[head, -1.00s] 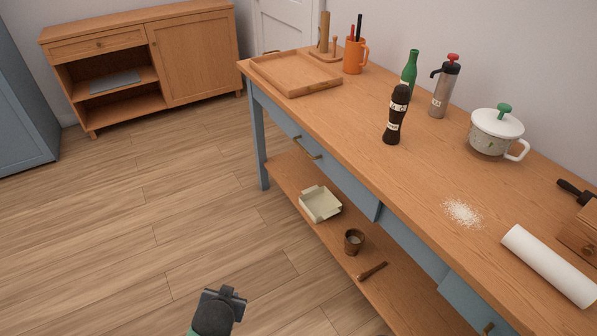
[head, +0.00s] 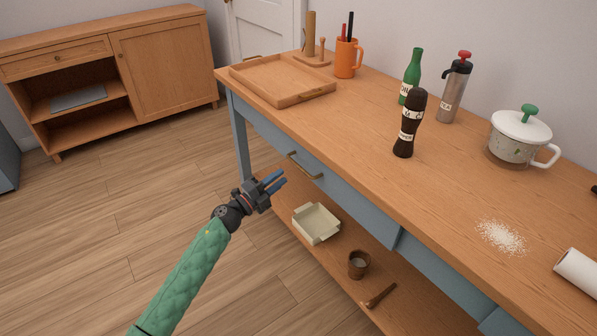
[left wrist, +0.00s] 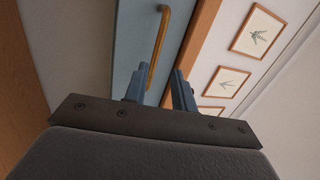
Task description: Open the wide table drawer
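The wide table drawer (head: 340,185) has a blue front under the wooden table top and looks shut. Its brass bar handle (head: 305,166) is near the far left part of the front. The handle also shows in the left wrist view (left wrist: 158,48), beyond the fingers and a little left of the gap between them. My left gripper (head: 273,182) is open and empty, just left of the handle and apart from it. In the left wrist view its two blue fingers (left wrist: 158,92) stand apart with nothing between them. My right gripper is in neither view.
The table top (head: 370,130) holds a wooden tray (head: 285,97), an orange mug, bottles, a dark pepper mill (head: 409,125), a lidded pot and spilled white grains. The lower shelf carries a cream box (head: 316,224), a small cup and a wooden tool. Open floor lies left.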

